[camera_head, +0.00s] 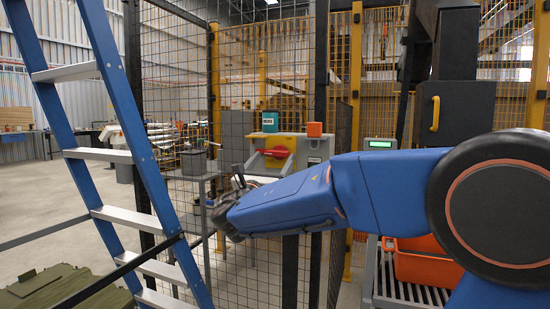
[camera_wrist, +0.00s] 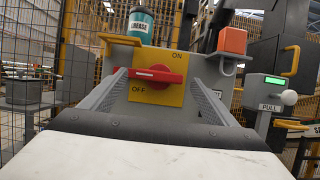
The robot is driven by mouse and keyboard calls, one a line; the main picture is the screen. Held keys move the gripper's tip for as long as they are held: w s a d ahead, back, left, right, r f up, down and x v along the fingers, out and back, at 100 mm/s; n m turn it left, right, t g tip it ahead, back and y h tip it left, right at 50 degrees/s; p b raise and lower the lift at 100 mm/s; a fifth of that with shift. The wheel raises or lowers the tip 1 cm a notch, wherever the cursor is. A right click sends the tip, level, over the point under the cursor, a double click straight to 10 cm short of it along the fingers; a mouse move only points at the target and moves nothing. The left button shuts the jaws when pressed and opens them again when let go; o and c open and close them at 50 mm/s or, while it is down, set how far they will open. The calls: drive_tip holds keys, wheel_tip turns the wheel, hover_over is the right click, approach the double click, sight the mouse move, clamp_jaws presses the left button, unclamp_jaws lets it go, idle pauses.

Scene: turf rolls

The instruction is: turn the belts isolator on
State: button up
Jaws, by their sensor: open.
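The belts isolator has a red handle (camera_wrist: 158,75) on a yellow plate (camera_wrist: 155,94), with ON at its upper right and OFF at its lower left. The handle lies about level across the plate, a white mark near its left end. In the head view the red handle (camera_head: 275,153) shows beyond my gripper (camera_head: 237,192). In the wrist view my gripper (camera_wrist: 160,88) is open, its two grey ribbed fingers to the lower left and lower right of the handle. Nothing is between them. I cannot tell whether they touch the plate.
A teal grease tin (camera_wrist: 140,24) and an orange box (camera_wrist: 233,40) sit above the isolator. A blue ladder (camera_head: 140,140) and mesh fencing stand to the left in the head view.

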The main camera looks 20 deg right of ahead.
sight(278, 153)
drive_tip(key=shift+x, duration=1.25)
drive_tip(key=shift+c, duration=0.3)
drive_tip(key=c, duration=1)
